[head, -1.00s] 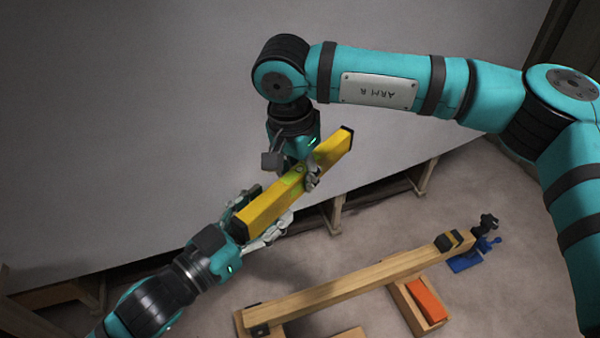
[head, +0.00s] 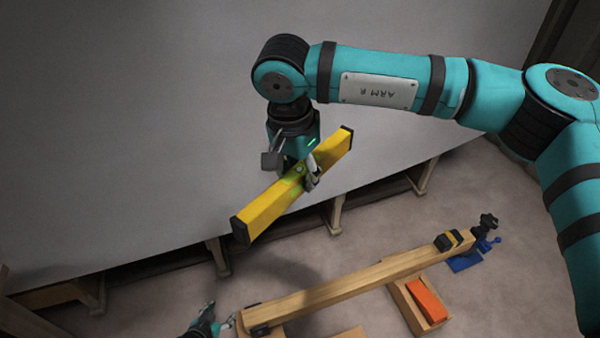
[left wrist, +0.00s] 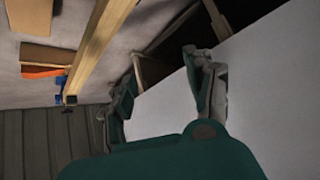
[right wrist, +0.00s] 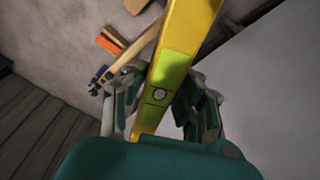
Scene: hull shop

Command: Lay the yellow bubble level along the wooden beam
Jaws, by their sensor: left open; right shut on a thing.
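The yellow bubble level (head: 275,203) has black end caps and hangs in the air, tilted in the head view. My right gripper (head: 307,178) is shut on it near its middle. In the right wrist view the level (right wrist: 187,35) runs between the fingers (right wrist: 155,100), with its green vial showing. The wooden beam (head: 355,280) lies below and to the right of the level, apart from it. My left gripper (head: 222,325) is open and empty near the beam's left end, at the bottom edge of the head view. The beam (left wrist: 98,45) also shows in the left wrist view.
A blue clamp (head: 467,260) with a black knob sits at the beam's right end. A large grey panel (head: 130,130) fills the back.

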